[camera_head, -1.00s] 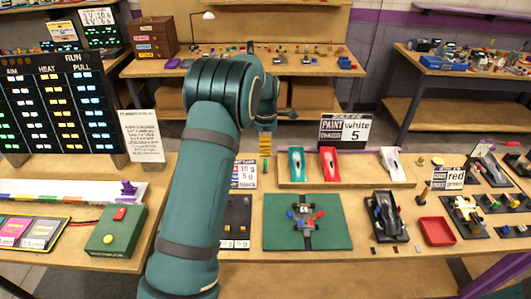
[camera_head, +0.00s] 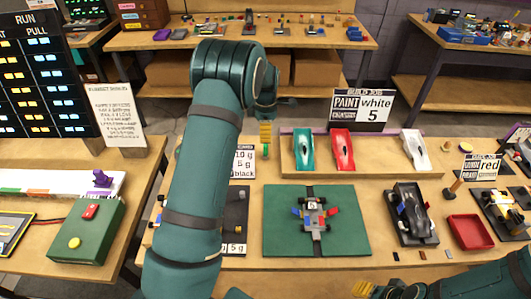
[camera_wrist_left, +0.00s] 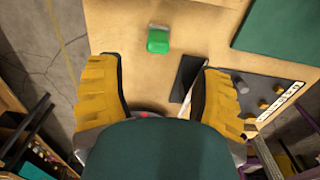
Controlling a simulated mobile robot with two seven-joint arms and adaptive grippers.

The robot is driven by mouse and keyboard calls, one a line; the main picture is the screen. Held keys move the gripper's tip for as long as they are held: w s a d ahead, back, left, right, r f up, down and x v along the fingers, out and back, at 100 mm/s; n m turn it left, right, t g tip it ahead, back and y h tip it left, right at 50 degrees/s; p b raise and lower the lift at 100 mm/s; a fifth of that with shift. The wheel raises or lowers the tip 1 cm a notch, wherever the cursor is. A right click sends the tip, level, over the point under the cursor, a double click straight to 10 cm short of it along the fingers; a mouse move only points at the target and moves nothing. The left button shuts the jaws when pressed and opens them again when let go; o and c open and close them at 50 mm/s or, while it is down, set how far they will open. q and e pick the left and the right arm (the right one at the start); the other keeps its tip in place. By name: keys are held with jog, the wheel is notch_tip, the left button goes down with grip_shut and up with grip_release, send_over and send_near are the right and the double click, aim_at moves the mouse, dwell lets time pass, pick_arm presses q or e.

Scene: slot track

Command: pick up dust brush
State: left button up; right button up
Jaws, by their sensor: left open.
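A small green block with a pale grey back part (camera_wrist_left: 157,40) lies on the wooden table in the left wrist view; it may be the dust brush, but I cannot be sure. A small green thing (camera_head: 265,150), perhaps the same one, shows just below my left gripper (camera_head: 265,132) in the head view. In the wrist view my left gripper (camera_wrist_left: 158,85) has its yellow fingers wide apart with nothing between them, and the green block is beyond the tips. My right gripper (camera_head: 375,290) is at the bottom edge, mostly cut off.
A dark tray with weights (camera_wrist_left: 250,92) and a dark slab (camera_wrist_left: 186,78) are close to the right finger. A green mat (camera_head: 280,240) with a small car stands right of my left arm. A raised board (camera_head: 378,170) with car bodies is behind it.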

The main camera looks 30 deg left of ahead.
aim_at(265, 148)
pick_arm(q)
notch_tip(265, 148, down, 9)
jog(key=shift+w+a+r+b, duration=0.1)
jog(key=shift+w+b, duration=0.05)
jog(key=shift+b, duration=0.45)
grip_shut()
